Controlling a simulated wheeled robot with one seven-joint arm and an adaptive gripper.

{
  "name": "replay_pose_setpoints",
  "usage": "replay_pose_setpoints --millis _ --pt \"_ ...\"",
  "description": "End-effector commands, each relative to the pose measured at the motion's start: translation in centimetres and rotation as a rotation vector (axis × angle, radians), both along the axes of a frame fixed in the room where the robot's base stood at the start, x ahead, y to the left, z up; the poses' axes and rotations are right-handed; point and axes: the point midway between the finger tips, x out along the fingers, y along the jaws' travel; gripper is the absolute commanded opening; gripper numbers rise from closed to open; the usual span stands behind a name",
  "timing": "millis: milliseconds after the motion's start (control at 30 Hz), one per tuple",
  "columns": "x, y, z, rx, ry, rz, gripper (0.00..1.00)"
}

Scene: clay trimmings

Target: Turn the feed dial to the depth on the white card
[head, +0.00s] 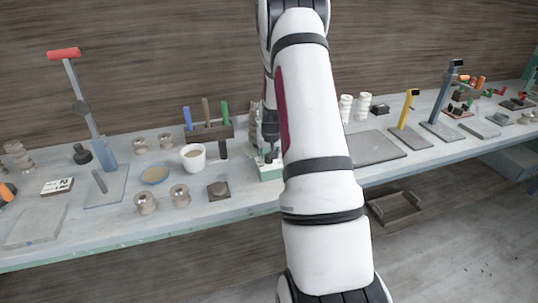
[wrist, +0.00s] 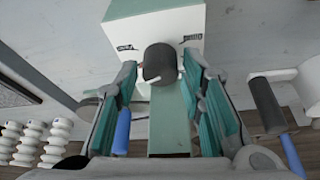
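The feed dial (wrist: 160,63) is a dark grey round knob with a small white pointer mark at its right edge, in the wrist view. It sits on a white box (wrist: 193,20) with a green part. Small black marks stand on the box left and right of the dial, too small to read. My gripper (wrist: 161,82) is open, its teal-padded fingers on either side of the dial, with narrow gaps seeming to show. In the head view my arm hides most of the machine (head: 270,173). A white card (head: 57,187) with black marks lies on the bench at left; I cannot read it surely.
A tool rack (head: 207,131), a white cup (head: 193,158) and several metal spools stand left of the machine. A grey plate (head: 373,147) lies to its right.

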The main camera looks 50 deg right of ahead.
Motion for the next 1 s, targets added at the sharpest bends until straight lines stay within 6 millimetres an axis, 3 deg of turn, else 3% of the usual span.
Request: replay_pose_setpoints --millis 167,633,1000 --pt "-0.4 0.4 1.6 -0.002 -0.002 0.001 0.36" --pt "-2.8 2.6 9.6 -0.003 -0.003 0.000 0.36" --pt "-3.4 3.1 11.0 0.000 0.000 0.000 0.36"
